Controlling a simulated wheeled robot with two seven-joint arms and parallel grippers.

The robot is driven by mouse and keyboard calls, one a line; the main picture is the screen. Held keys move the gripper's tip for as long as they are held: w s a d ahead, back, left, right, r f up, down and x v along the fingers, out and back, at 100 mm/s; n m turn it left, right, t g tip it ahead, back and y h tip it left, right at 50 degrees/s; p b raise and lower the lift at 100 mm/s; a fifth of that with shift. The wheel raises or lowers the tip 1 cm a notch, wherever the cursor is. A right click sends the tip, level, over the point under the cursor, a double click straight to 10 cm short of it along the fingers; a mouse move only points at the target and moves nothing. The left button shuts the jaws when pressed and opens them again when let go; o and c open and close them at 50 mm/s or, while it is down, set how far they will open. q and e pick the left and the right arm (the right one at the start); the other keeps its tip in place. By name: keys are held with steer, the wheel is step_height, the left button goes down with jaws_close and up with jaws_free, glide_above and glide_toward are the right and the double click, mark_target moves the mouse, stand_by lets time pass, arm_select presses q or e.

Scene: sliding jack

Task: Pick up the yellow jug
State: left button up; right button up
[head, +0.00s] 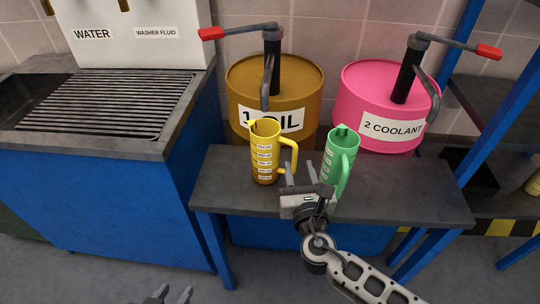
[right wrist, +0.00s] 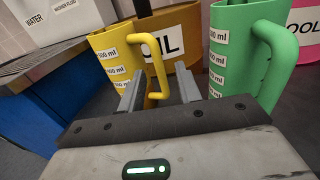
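The yellow jug (head: 265,152) stands upright on the grey bench, its handle toward the right. It also shows in the right wrist view (right wrist: 117,68), with the handle (right wrist: 162,66) between my fingers in the picture. My right gripper (head: 306,168) is open, just in front and right of the jug; its fingers (right wrist: 158,92) point at the handle, and I cannot tell if they touch it. My left gripper (head: 171,293) is at the bottom edge of the head view, far from the jug; its two fingertips show apart.
A green jug (head: 340,156) stands close to the right of my right gripper. An oil drum (head: 300,85) and a pink coolant drum (head: 365,90) with pump handles stand behind. The bench (head: 225,180) is clear left of the jug. A sink unit (head: 110,145) stands at left.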

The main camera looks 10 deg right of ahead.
mark_target(295, 157)
steer(key=w, duration=0.5)
steer(key=shift+w+d, duration=0.1)
steer(key=shift+w, duration=0.05)
jaws_close()
steer(key=shift+r, duration=0.1)
